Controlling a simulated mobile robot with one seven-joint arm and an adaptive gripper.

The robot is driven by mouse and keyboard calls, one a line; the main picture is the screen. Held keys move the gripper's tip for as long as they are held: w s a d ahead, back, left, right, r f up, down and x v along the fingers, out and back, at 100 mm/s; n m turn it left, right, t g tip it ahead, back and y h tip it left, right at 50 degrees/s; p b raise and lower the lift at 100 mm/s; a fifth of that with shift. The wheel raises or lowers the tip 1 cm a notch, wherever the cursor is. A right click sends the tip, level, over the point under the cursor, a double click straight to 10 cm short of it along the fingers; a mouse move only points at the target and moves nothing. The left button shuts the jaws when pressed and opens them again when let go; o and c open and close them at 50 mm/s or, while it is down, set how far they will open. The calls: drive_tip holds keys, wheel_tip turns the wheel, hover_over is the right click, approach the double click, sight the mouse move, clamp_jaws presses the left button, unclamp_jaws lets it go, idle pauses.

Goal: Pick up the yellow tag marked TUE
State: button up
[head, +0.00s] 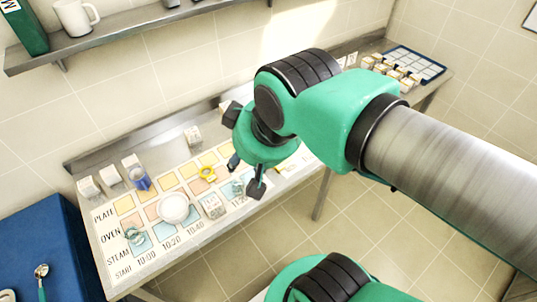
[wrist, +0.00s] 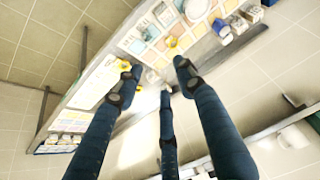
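I can read no TUE mark in either view. A small yellow object (head: 208,173) lies on the printed chart on the bench in the head view, left of my gripper (head: 244,172); it also shows in the wrist view (wrist: 172,43). Whether it is the tag I cannot tell. Another yellow patch (head: 284,168) shows right of my gripper, partly hidden by it. In the wrist view my gripper (wrist: 157,78) has its dark fingers spread wide above the bench, with nothing between them.
The chart (head: 128,262) has rows marked PLATE, OVEN and STEAM. A gridded tray (head: 425,64) is at the far right. A wall shelf (head: 130,40) runs above.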

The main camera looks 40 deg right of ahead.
drive_tip(key=shift+w, duration=0.1)
drive_tip(key=w+d+f+m+g+p, duration=0.1)
drive_tip(key=w+d+f, duration=0.3)
drive_tip(key=w+d, duration=0.3)
drive_tip(key=w+d+f+g+p, duration=0.15)
drive_tip(key=w+d+f, duration=0.3)
drive_tip(key=w, duration=0.45)
drive_tip(key=w+d+f+m+g, duration=0.1)
drive_tip(key=w+d+f, duration=0.2)
drive_tip(key=d+f, duration=0.5)
drive_tip(key=w+d+f+g, duration=0.2)
drive_tip(key=w+d+f, duration=0.1)
drive_tip(key=d+f, duration=0.5)
wheel_tip(320, 180, down, 3)
drive_tip(key=shift+d+f+m, duration=0.15)
drive_tip(key=shift+d+m, duration=0.25)
drive_tip(key=shift+w, duration=0.1)
drive_tip(key=shift+f+b, duration=0.4)
drive_tip(key=shift+f, duration=3.85)
